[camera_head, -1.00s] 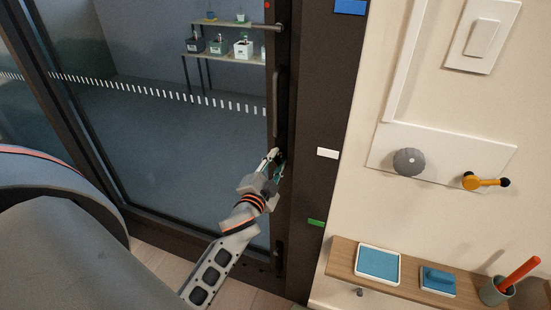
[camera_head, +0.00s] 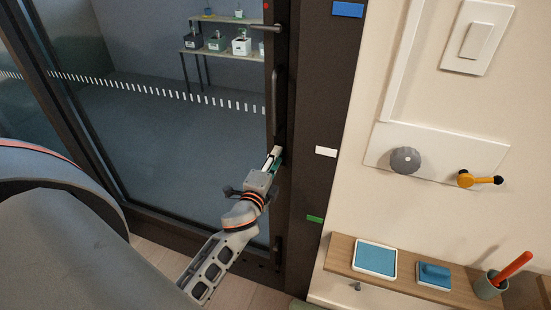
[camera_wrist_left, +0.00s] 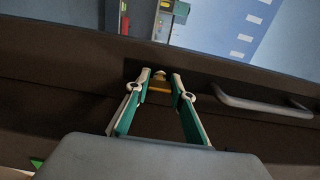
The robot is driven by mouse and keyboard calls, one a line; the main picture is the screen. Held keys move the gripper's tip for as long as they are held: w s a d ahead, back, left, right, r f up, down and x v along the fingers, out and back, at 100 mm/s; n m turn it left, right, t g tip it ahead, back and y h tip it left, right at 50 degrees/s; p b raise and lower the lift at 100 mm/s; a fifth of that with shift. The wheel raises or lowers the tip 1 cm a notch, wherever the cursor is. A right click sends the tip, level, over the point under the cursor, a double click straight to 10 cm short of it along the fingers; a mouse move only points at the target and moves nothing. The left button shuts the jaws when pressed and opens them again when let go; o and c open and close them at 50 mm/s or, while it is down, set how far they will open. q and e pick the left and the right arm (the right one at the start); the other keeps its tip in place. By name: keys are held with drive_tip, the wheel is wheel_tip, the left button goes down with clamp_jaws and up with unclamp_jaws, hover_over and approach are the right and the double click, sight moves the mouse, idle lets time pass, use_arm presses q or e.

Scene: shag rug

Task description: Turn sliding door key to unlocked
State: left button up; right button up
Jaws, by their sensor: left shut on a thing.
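The dark-framed glass sliding door (camera_head: 180,130) fills the left of the head view, with a vertical bar handle (camera_head: 276,95) on its edge. My left gripper (camera_head: 274,156) is at the door's edge, below the handle. In the left wrist view its two green-and-grey fingers (camera_wrist_left: 160,82) are on either side of a small brass key (camera_wrist_left: 158,86) at the dark frame and are shut on it. The bar handle (camera_wrist_left: 262,104) lies to the right there. In the head view the fingers hide the key, and its exact turn angle is hard to tell. My right gripper is out of view.
On the right wall are a grey knob (camera_head: 405,160), an orange lever (camera_head: 478,180) and a light switch (camera_head: 478,40). A wooden shelf (camera_head: 345,250) below them holds blue items and a cup (camera_head: 490,286). A horizontal lever (camera_head: 265,27) sits high on the door.

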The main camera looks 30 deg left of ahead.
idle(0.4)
use_arm(q)
drive_tip(key=o, duration=1.1)
drive_tip(key=shift+s, duration=0.15)
drive_tip(key=v, duration=1.1)
drive_tip(key=shift+s+d, duration=0.2)
drive_tip(key=shift+s, duration=0.15)
drive_tip(key=s+d+f+n+g+h, duration=0.3)
drive_tip(key=s+d+f+n, duration=0.2)
drive_tip(key=f, duration=0.5)
drive_tip(key=s+d+f+n+g+h, duration=0.3)
drive_tip(key=s+d+f+n, duration=0.3)
drive_tip(key=s+d+f, duration=0.3)
wheel_tip(320, 180, down, 3)
drive_tip(key=shift+r+g+h, duration=0.15)
drive_tip(key=shift+g+h, duration=0.15)
drive_tip(key=shift+g, duration=0.2)
